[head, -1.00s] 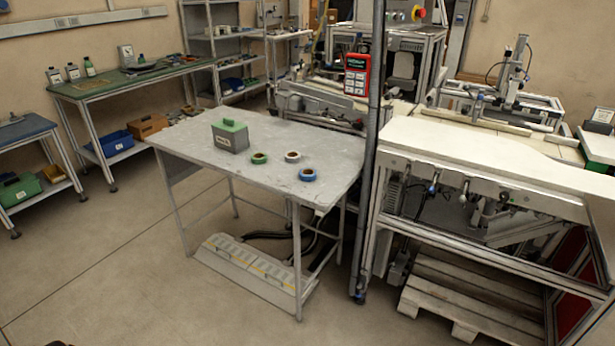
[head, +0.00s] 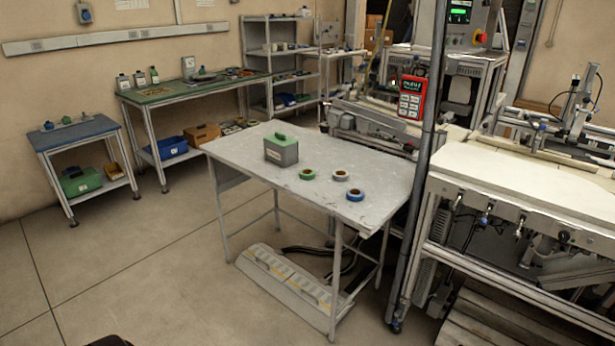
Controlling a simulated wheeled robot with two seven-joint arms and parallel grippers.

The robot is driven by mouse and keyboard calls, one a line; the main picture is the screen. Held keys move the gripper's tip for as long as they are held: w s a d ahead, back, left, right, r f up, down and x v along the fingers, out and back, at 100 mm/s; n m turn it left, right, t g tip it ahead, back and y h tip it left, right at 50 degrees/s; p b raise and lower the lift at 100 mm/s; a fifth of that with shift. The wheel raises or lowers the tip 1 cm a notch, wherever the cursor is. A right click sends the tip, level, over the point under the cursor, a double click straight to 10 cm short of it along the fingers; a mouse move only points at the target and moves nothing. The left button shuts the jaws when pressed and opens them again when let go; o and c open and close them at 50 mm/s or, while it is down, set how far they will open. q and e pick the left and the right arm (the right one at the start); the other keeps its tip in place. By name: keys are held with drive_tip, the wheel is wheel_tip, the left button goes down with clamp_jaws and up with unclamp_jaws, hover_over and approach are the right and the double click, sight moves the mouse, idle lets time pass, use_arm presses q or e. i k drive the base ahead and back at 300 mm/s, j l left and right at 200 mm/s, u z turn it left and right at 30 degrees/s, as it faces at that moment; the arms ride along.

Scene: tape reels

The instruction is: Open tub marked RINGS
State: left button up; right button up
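A grey tub (head: 281,153) with a green lid (head: 281,139) and a handle stands on the grey table (head: 260,180), towards its back left. The lid sits on the tub. A pale label shows on its front, but the writing is too small to read. Three tape reels lie to the right of the tub: a green one (head: 307,174), a white one (head: 340,175) and a blue one (head: 355,195).
A dark post (head: 426,150) with a red handheld device (head: 411,97) stands at the table's right end, beside a white-topped machine bench (head: 520,180). A grey case (head: 290,279) lies under the table. The floor (head: 130,260) in front and left is clear.

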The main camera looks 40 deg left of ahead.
sight(286, 156)
drive_tip(key=u, duration=1.45)
drive_tip(key=i+j+z, duration=0.1)
drive_tip(key=i+j, duration=0.15)
drive_tip(key=j, duration=0.05)
